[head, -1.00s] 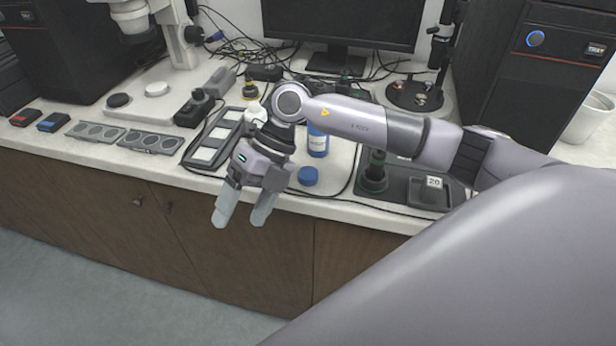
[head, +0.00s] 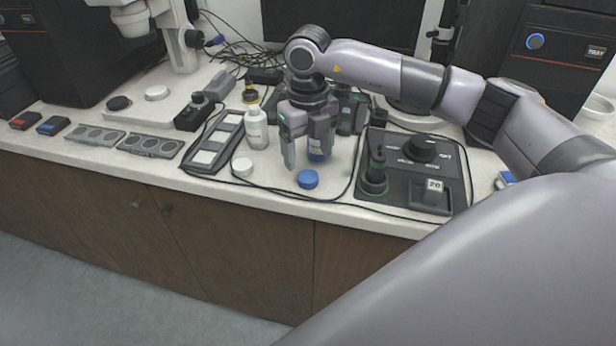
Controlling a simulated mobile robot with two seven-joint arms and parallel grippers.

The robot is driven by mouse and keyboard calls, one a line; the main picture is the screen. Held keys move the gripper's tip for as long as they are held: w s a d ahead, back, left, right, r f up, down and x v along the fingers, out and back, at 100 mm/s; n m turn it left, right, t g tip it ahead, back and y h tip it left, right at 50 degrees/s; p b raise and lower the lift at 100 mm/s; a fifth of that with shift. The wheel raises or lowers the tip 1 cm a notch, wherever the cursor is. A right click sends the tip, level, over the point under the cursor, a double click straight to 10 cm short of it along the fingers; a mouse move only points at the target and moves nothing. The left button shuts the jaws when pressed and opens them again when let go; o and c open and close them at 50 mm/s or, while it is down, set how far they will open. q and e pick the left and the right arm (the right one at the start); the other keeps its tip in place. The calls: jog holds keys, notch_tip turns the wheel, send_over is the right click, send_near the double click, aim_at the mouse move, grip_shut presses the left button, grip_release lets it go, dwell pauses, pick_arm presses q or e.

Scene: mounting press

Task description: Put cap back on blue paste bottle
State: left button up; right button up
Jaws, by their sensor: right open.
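The blue cap (head: 308,179) lies on the white bench near its front edge. The blue paste bottle (head: 318,156) stands just behind it, and most of it is hidden by my right gripper. My right gripper (head: 304,162) points down with its fingers apart, above and behind the cap. One finger hangs left of the bottle and the other is in front of it. Nothing shows between the fingers, and I cannot tell whether they touch the bottle. My left gripper is not in view.
A white bottle (head: 257,128) and a white cap (head: 242,167) are to the left. The black press unit (head: 410,165) stands to the right, with a cable (head: 345,192) along the bench front. A sample tray (head: 217,140) lies left. Bench space around the blue cap is mostly clear.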

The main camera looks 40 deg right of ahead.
aim_at(308, 176)
jog(key=shift+f, duration=0.1)
jog(key=shift+f+p, duration=0.45)
jog(key=shift+f, duration=2.2)
jog(key=c, duration=1.1)
